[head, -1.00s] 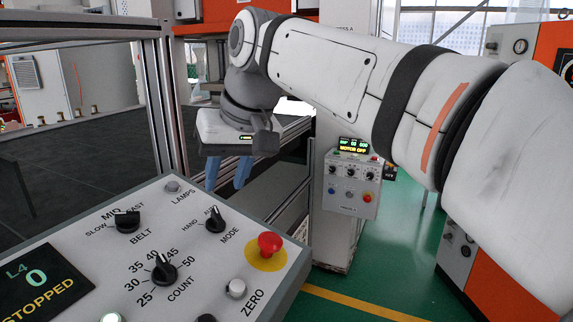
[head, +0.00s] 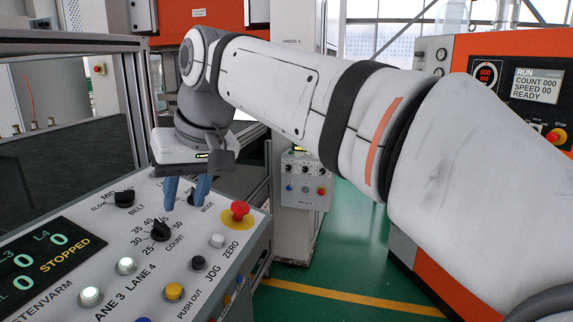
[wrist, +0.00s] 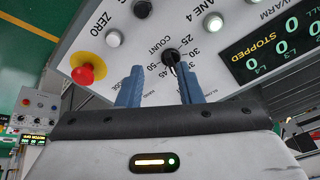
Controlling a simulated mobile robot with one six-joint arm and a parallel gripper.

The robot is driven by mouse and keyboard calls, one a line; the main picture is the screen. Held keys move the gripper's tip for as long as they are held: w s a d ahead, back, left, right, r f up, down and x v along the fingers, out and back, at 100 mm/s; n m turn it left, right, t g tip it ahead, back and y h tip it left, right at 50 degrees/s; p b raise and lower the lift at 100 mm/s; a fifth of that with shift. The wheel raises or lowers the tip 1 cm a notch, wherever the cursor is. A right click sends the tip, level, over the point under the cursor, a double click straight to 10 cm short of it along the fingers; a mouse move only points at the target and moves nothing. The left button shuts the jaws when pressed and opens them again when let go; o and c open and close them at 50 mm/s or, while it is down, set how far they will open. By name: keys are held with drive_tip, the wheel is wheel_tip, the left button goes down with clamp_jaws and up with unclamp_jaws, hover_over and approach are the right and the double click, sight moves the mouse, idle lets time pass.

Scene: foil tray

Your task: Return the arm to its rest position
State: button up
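My gripper (head: 186,192) has two blue fingers pointing down, set apart, with nothing between them. In the head view it covers part of the far edge of the control panel (head: 217,265), including the mode switch area. In the wrist view my gripper (wrist: 159,88) also shows an empty gap between its fingers. The black count knob (wrist: 170,57) appears beyond this gap, near the right finger. I cannot tell the exact height of the fingertips above the panel. My white arm reaches across the head view from the right.
A red stop button (head: 240,208) stands up from the panel's right side; it also shows left in the wrist view (wrist: 83,75). A dark screen (head: 50,262) reads STOPPED. A metal frame post (head: 133,115) stands left of my gripper. An orange machine (head: 515,95) stands right. Green floor lies between.

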drive_tip(key=w+d+f+m+t+h, duration=0.1)
drive_tip(key=d+f+m, duration=0.1)
drive_tip(key=d+f, duration=0.5)
drive_tip(key=d+f+m+h, duration=0.15)
drive_tip(key=d+f, duration=0.25)
drive_tip(key=d, duration=0.6)
drive_tip(key=s+d+f+m+h, duration=0.1)
drive_tip(key=s+d+f+m, duration=0.1)
drive_tip(key=s+d+f, duration=0.3)
drive_tip(key=s+d+f+m, duration=0.1)
drive_tip(key=s+d+f, duration=0.3)
drive_tip(key=d+f, duration=0.4)
drive_tip(key=shift+s+d+f+m+h, duration=0.2)
drive_tip(key=shift+s+f+m+h, duration=0.15)
drive_tip(key=shift+f, duration=0.45)
